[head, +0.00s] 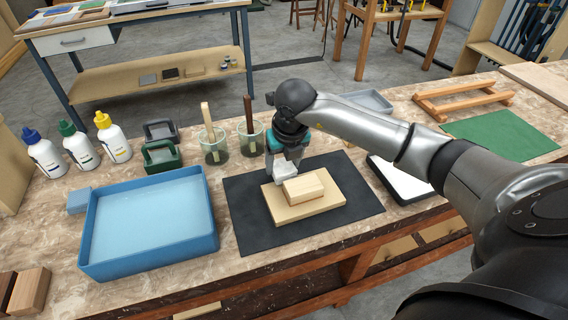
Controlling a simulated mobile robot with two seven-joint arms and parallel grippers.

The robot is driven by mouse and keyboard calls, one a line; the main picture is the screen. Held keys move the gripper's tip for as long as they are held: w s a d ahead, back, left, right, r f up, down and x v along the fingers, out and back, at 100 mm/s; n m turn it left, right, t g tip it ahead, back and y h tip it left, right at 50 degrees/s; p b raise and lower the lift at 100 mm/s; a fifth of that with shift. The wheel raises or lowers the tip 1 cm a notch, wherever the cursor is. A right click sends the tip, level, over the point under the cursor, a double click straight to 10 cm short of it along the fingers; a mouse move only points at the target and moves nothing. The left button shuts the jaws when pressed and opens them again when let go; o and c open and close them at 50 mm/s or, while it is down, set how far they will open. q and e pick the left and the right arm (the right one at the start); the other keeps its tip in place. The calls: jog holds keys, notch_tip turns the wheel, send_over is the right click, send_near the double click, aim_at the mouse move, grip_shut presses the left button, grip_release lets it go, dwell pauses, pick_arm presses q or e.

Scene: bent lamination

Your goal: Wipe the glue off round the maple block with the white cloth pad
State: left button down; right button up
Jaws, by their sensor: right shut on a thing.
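The maple block (304,187) is a small pale block lying on a wider, flat pale board (305,208). The board lies on a black mat (240,200). My right gripper (286,164) points down at the far left side of the block. It is shut on the white cloth pad (286,173), which is at the board's far edge beside the block; I cannot tell whether it touches the block. Glue round the block is too small to make out. My left gripper is not in view.
A blue tray (88,246) stands left of the mat, with a blue sponge-like block (79,200) beside it. Glue bottles (82,149), two dark caddies (161,156) and two brush cups (214,148) stand behind. A white tray (405,182) is at right, partly behind my arm.

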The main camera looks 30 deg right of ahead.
jog(key=shift+w+d+r+p, duration=0.1)
jog(key=shift+w+r+p, duration=0.2)
jog(key=shift+r, duration=0.35)
jog(key=shift+w+r+p, duration=0.25)
jog(key=shift+r, duration=0.35)
notch_tip(320, 180, up, 7)
jog(key=p, duration=0.5)
jog(key=shift+f, duration=0.1)
jog(key=s+a+r+m+g, duration=0.3)
jog(key=s+a+m, duration=0.3)
jog(key=m, duration=1)
jog(key=s+a+r+m+g+b, duration=0.1)
jog(key=s+a+r+m+g, duration=0.2)
jog(key=m, duration=1.4)
jog(key=s+a+r, duration=0.1)
jog(key=s+a, duration=0.2)
jog(key=shift+s+a+r+m+y, duration=0.2)
jog(key=shift+s+r+m+y, duration=0.1)
